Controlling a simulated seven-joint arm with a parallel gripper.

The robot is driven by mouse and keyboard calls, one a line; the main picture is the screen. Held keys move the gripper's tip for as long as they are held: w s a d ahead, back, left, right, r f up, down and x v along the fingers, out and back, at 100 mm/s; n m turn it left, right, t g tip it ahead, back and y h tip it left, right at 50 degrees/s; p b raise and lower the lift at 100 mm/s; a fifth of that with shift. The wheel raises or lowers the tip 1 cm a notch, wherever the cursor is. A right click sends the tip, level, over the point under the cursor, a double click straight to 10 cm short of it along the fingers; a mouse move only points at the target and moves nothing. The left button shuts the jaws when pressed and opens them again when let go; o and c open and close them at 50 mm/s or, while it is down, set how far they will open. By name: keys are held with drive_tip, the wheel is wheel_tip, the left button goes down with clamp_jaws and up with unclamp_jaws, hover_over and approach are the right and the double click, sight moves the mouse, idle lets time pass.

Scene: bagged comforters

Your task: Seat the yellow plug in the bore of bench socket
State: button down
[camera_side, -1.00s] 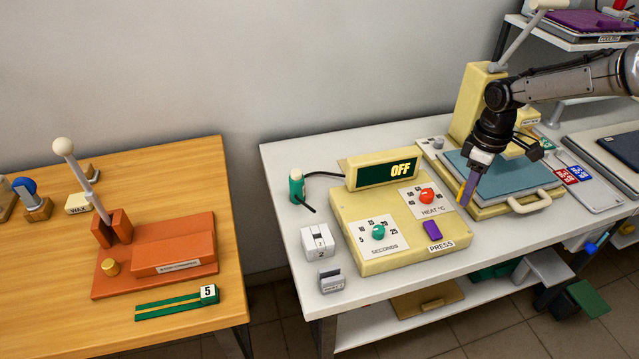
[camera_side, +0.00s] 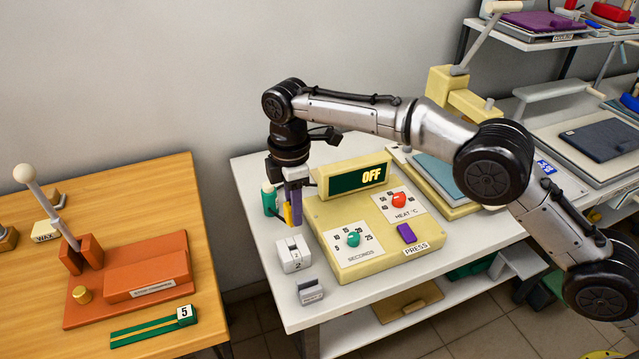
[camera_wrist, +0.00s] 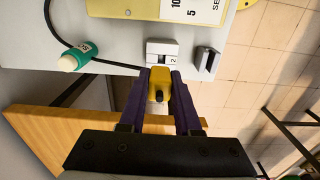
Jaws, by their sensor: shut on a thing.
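The yellow plug (camera_side: 288,214) is gripped between the purple fingers of my gripper (camera_side: 293,220). In the wrist view the plug (camera_wrist: 158,78) has a dark tip and sits between both fingertips (camera_wrist: 158,88). A green cylinder with a cream top (camera_side: 269,198) stands on the white bench beside a black cable, left of my gripper. It also shows in the wrist view (camera_wrist: 80,54). I cannot tell for sure which piece is the bench socket, and I see no bore clearly. My gripper is above the bench's left part, just behind a white block marked 2 (camera_side: 293,256).
A cream control box (camera_side: 375,262) with dials and an OFF display (camera_side: 357,179) stands right of my gripper. A small grey block (camera_side: 311,292) sits near the bench's front edge. A gap separates the bench from the wooden table (camera_side: 180,205) with its orange lever press (camera_side: 130,285).

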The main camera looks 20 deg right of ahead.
drive_tip(key=shift+s+a+f, duration=0.1)
drive_tip(key=shift+s+a, duration=0.1)
drive_tip(key=shift+a, duration=0.1)
drive_tip(key=shift+d+f, duration=0.1)
drive_tip(key=shift+f, duration=2.5)
drive_tip(key=shift+f, duration=1)
idle(0.4)
drive_tip(key=c, duration=0.5)
unclamp_jaws()
drive_tip(key=o, duration=0.5)
